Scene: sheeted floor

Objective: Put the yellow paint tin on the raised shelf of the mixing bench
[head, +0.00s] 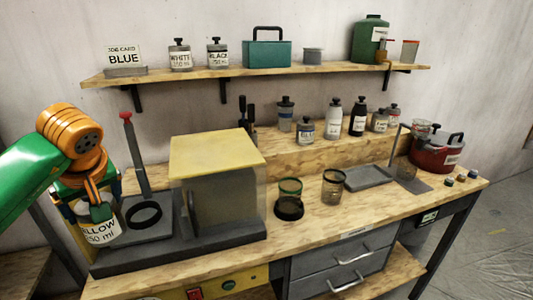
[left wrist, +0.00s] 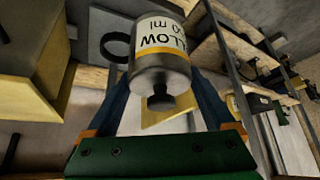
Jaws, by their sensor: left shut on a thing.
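The yellow paint tin (head: 100,233), a grey tin with a white label reading YELLOW 250 ml, is held by my left gripper (head: 88,208) at the left end of the mixing bench. In the left wrist view the tin (left wrist: 161,65) sits between the two blue fingers, its label upside down in the picture. The gripper is shut on it. The raised shelf (head: 310,157) is a wooden step along the back of the bench, to the right of the tin. It holds several small bottles, mostly toward its right half. My right gripper is not in view.
A box with a yellowish top (head: 217,160) and a stand with a red-tipped post (head: 132,160) lie between the tin and the raised shelf. A wall shelf (head: 245,73) overhangs the bench. Two glass jars (head: 333,187) stand on the worktop; a red pot (head: 437,155) is at right.

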